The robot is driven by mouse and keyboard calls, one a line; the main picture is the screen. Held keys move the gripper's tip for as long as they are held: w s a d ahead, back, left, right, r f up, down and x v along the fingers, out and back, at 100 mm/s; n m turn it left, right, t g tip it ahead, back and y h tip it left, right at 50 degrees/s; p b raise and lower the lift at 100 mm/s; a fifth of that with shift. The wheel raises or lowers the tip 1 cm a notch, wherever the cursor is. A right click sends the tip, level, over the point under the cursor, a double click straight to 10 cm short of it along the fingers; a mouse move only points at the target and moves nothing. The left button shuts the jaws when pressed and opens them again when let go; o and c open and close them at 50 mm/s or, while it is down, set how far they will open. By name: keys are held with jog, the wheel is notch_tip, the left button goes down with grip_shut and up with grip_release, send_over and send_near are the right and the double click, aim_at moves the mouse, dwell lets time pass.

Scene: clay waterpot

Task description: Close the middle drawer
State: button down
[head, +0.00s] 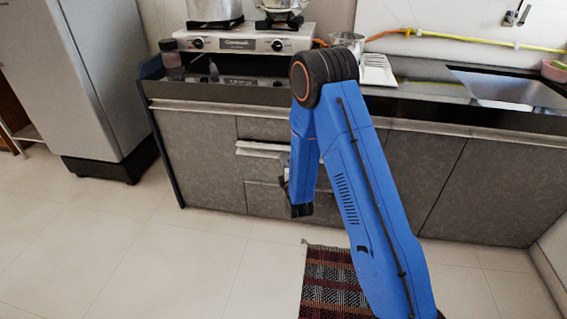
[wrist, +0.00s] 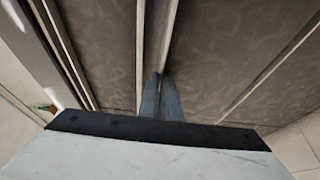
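The middle drawer (head: 262,151) is in the grey cabinet under the counter. In the head view its pale top edge juts out a little from the cabinet front, so it stands slightly open. My gripper (head: 284,182) is in front of this drawer column, mostly hidden behind my blue arm. In the wrist view the two fingers of my gripper (wrist: 160,78) lie close together with nothing visible between them. Their tips reach toward pale drawer edges that run up the picture. I cannot tell whether they touch the drawer.
The lower drawer (head: 265,197) looks shut. A stove (head: 245,42) with pots and a sink (head: 510,90) are on the counter (head: 420,92). A fridge (head: 85,70) stands at left. A striped rug (head: 332,280) lies on the floor, which is otherwise clear at left.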

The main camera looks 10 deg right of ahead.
aim_at(286, 155)
jog(key=shift+w+d, duration=0.25)
jog(key=shift+w, duration=0.45)
jog(key=shift+w+d, duration=0.3)
jog(key=shift+w, duration=0.4)
jog(key=shift+w+d, duration=0.25)
jog(key=shift+w, duration=0.45)
jog(key=c, duration=2)
grip_release()
jog(key=shift+d, duration=0.1)
